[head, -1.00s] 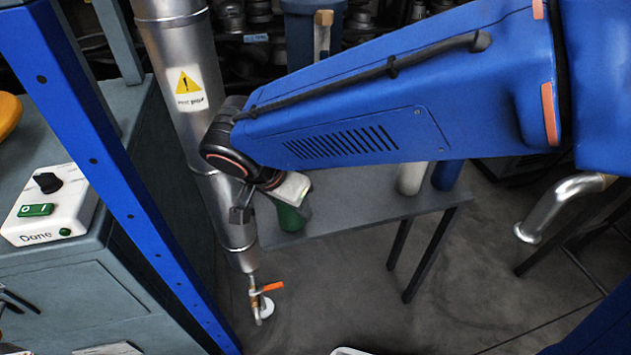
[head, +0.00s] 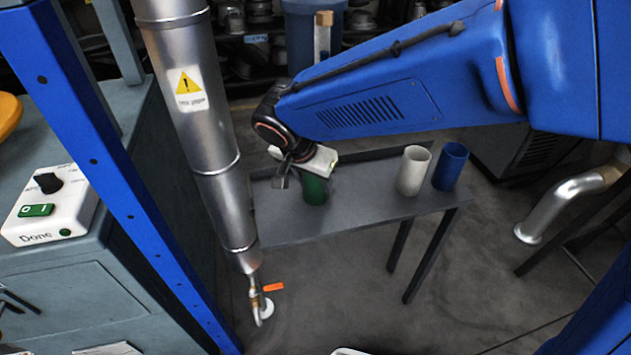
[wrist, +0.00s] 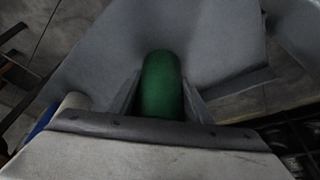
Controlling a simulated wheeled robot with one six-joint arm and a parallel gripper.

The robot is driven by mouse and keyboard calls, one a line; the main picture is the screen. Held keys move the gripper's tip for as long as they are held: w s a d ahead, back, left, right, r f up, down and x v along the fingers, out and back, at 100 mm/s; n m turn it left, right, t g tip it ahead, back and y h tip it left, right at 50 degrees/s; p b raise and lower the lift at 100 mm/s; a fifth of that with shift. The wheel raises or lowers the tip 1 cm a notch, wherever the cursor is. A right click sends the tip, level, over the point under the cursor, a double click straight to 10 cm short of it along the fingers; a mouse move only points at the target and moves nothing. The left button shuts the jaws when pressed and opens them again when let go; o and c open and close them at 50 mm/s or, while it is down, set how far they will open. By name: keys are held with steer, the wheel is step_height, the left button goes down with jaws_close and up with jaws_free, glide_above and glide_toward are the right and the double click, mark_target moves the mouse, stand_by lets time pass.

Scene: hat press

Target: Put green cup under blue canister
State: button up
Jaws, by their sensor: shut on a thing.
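The green cup (head: 314,190) is upright or nearly so over the left part of the grey table. I cannot tell whether its base touches the tabletop. My gripper (head: 298,181) is shut on it and hides its upper part. In the wrist view the green cup (wrist: 162,88) sits between the two fingers. A blue canister-like container (head: 301,40) stands behind the table at the top of the head view, partly cut off and well apart from my gripper.
The grey table (head: 350,222) also holds a white cup (head: 412,170) and a blue cup (head: 450,166) at right. A tall metal pipe (head: 205,130) with an orange-handled tap (head: 262,290) stands left of the table. A control box (head: 50,205) sits on a cabinet at far left.

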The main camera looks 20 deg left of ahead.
steer(key=shift+f, duration=0.1)
steer(key=o, duration=1.1)
steer(key=v, duration=1.2)
steer(key=shift+d, duration=0.1)
